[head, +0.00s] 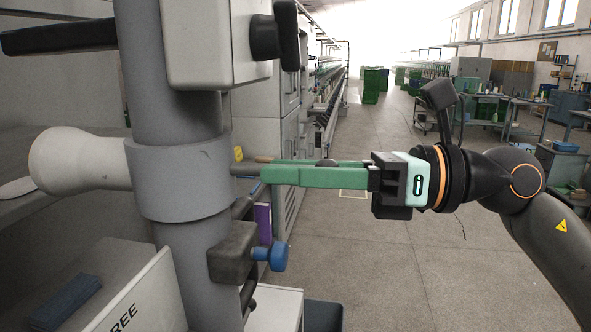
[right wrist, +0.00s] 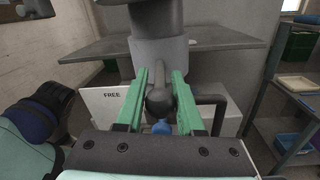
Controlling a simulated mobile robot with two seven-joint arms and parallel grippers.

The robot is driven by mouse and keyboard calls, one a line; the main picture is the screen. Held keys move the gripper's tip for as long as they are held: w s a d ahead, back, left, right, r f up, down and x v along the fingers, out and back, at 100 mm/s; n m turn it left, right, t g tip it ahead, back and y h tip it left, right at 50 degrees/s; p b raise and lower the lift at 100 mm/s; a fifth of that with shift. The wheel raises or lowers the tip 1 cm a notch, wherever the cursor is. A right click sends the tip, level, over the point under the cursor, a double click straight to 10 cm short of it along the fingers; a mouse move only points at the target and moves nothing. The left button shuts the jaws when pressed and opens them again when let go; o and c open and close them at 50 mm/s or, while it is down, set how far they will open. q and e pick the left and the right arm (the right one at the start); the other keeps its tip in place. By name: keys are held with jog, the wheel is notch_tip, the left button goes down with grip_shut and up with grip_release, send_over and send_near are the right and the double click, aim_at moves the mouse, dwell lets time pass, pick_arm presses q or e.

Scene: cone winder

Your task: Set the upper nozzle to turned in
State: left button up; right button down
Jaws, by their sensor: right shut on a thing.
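The upper nozzle seems to be the grey collar (head: 178,180) around the upright column, with a pale flared horn (head: 80,162) pointing left and a grey rod (head: 245,170) sticking out right. My right gripper (head: 268,174) reaches in from the right, its green fingers level along the rod. In the head view the near finger mostly hides the knob. My left gripper is in neither view.
A dark bracket with a blue knob (head: 275,257) sits on the column just below the collar. A white box (head: 190,60) with a black knob (head: 275,37) is above. A white panel marked FREE (head: 135,300) stands lower left.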

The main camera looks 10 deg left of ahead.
jog(key=c, duration=0.8)
grip_release()
jog(key=shift+c, duration=0.2)
pick_arm(q)
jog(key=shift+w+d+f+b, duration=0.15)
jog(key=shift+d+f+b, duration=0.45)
jog(key=shift+b, duration=0.45)
pick_arm(e)
jog(key=d, duration=1.2)
jog(key=shift+d, duration=0.3)
